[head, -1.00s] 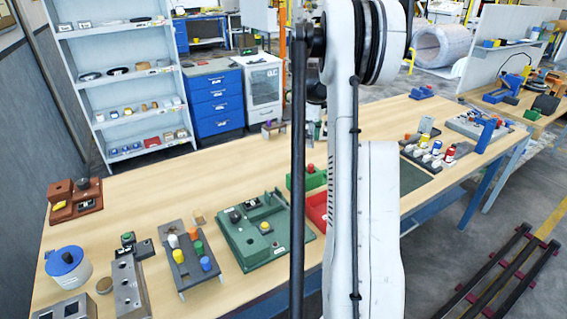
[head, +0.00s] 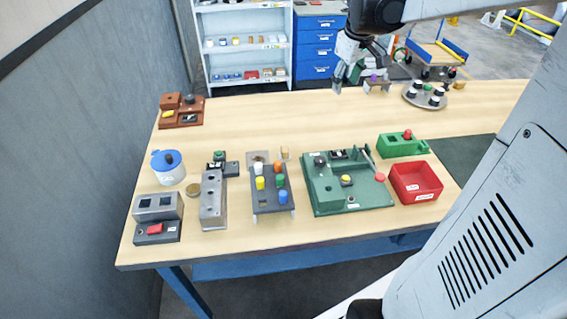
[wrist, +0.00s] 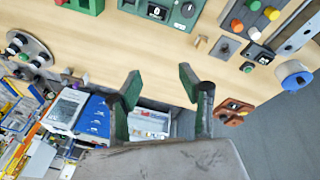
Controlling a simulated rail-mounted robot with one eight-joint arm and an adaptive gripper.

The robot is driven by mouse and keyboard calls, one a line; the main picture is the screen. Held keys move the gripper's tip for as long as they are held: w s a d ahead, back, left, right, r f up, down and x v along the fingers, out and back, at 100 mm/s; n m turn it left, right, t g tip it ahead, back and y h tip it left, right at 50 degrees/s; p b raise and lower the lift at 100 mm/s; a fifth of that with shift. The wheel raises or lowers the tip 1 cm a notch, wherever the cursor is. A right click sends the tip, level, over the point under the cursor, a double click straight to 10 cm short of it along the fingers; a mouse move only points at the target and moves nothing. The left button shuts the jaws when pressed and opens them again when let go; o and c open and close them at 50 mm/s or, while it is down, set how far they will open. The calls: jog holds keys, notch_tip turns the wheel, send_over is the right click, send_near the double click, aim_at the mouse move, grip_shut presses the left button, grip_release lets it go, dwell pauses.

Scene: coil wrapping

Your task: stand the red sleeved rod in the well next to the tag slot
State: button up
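A grey rack (head: 271,206) holds several short rods with coloured tops. Its orange-red rod (head: 278,167) stands at the back right and also shows in the wrist view (wrist: 236,25). Another red-topped piece (head: 407,134) stands in a green block (head: 398,150). I cannot tell which is the red sleeved rod. A brown block (head: 180,119) at the far left has recesses and a dark label; I cannot tell whether it has the well and tag slot. My gripper (head: 350,82) is high over the table's back edge. Its fingers (wrist: 165,95) are open and empty, well away from the rack.
A green fixture plate (head: 330,203), a red bin (head: 416,200) and grey blocks (head: 214,205) stand along the table. A white pot with a blue lid (head: 168,175) is at left. A small stand with a purple top (head: 373,79) is near my gripper.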

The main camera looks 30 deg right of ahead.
jog(key=s+a+f+t, duration=0.1)
jog(key=s+a, duration=0.4)
jog(key=a, duration=0.3)
jog(key=s+a+f+m+t+y, duration=0.1)
jog(key=s+a+t, duration=0.1)
jog(key=s+a, duration=0.4)
jog(key=s+a+f+t, duration=0.1)
jog(key=s+a, duration=0.4)
jog(key=a, duration=0.7)
jog(key=shift+s+a+f+m, duration=0.2)
jog(key=shift+s+f+m, duration=0.1)
jog(key=shift+f, duration=0.05)
notch_tip(320, 180, down, 9)
jog(key=b, duration=0.9)
jog(key=shift+r, duration=0.1)
